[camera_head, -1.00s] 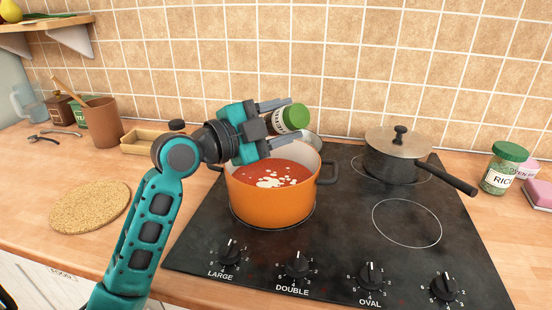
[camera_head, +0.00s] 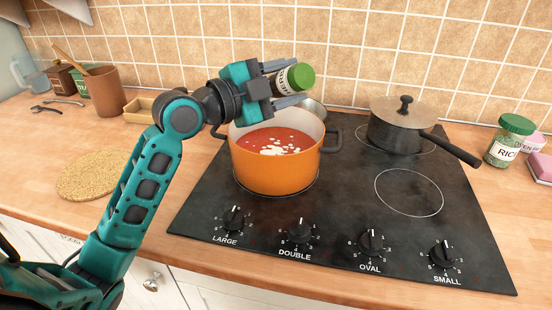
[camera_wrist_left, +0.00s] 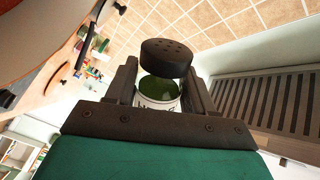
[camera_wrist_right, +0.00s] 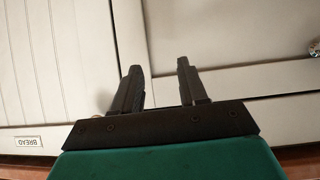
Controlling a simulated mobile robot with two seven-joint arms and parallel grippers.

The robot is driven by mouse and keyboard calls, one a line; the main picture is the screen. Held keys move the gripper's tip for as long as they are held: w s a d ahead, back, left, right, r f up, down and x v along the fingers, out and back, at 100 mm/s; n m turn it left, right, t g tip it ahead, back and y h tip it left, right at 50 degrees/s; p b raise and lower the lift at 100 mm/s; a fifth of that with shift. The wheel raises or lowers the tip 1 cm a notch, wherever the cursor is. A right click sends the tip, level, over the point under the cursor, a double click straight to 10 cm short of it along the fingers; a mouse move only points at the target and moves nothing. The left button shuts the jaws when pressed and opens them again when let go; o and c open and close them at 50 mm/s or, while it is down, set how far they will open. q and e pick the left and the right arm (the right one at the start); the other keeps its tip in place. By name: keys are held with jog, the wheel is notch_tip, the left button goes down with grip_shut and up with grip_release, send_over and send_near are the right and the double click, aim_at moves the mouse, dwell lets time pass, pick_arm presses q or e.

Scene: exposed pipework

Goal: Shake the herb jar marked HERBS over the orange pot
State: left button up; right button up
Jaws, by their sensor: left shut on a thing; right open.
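The herb jar (camera_head: 301,77), with a green end and a pale lettered label, is held on its side by my left gripper (camera_head: 285,84). It is above the back part of the orange pot (camera_head: 275,172). The left wrist view shows the jar's black perforated cap (camera_wrist_left: 166,57), green contents and white label (camera_wrist_left: 158,104) between the fingers. The pot stands on the hob and holds red soup (camera_head: 262,139) with white pieces on top. My right gripper (camera_wrist_right: 157,82) is open and empty in front of pale cabinet fronts; it is out of the head view.
A dark lidded pan (camera_head: 398,130) stands at the back right of the black hob (camera_head: 345,215), its handle pointing right. A rice jar (camera_head: 506,143) is farther right. A cork mat (camera_head: 92,176) and a brown utensil pot (camera_head: 104,92) are on the left. The front right burner is clear.

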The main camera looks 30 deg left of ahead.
pick_arm(q)
jog(key=shift+f, duration=0.65)
notch_tip(320, 180, up, 5)
jog(key=p, duration=0.3)
jog(key=shift+f+p, duration=0.2)
jog(key=shift+p, duration=0.15)
notch_tip(320, 180, down, 5)
jog(key=b, duration=0.4)
jog(key=shift+r, duration=0.2)
notch_tip(320, 180, up, 5)
jog(key=p, duration=0.4)
jog(key=shift+f, duration=0.2)
notch_tip(320, 180, down, 5)
jog(key=b, duration=0.3)
jog(key=shift+r+b, duration=0.2)
jog(key=shift+b, duration=0.1)
jog(key=shift+r, duration=0.15)
pick_arm(e)
jog(key=shift+s+f, duration=0.1)
jog(key=shift+f, duration=0.35)
